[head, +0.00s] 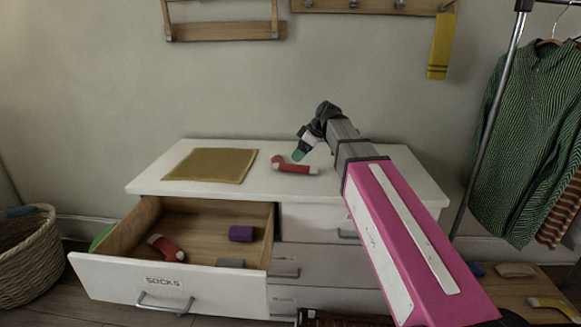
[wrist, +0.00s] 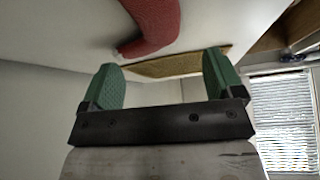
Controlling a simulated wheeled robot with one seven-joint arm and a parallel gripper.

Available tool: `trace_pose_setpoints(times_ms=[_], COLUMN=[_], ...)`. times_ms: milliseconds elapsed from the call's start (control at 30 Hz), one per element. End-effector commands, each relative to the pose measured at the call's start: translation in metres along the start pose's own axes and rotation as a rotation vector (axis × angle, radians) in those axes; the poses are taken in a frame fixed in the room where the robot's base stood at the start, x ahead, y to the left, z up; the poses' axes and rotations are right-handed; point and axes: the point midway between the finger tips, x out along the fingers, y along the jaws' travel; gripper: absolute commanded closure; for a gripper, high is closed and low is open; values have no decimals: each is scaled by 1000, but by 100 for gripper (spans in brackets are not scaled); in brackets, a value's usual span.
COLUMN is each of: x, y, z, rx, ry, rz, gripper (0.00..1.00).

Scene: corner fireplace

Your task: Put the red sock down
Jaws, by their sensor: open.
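A red sock (head: 295,167) with a grey-white end lies on the white top of the dresser (head: 385,180), right of a tan mat. In the wrist view the red sock (wrist: 155,25) shows just beyond my fingers, apart from them. My gripper (head: 299,155) is at the sock's upper side in the head view; its green fingers (wrist: 163,82) stand wide apart with nothing between them. Another red sock (head: 166,247) with a grey end lies in the open drawer labelled SOCKS (head: 120,278).
The tan mat (head: 211,165) lies flat on the dresser top. The drawer also holds a purple roll (head: 241,233) and a grey item (head: 230,263). A wicker basket (head: 25,257) stands left; a clothes rack (head: 492,110) stands right. The dresser's front-left top is bare.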

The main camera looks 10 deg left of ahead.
Motion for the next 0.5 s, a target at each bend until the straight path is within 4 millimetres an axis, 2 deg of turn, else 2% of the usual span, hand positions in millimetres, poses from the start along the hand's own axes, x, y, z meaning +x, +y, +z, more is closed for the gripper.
trace_pose_setpoints(times_ms=[100, 333, 500], x=[13, 28, 52], y=[0, 0, 1], z=[1, 1, 2], rx=[1, 2, 1], ry=[-1, -1, -2], rz=[-1, -1, -2], gripper=[14, 14, 14])
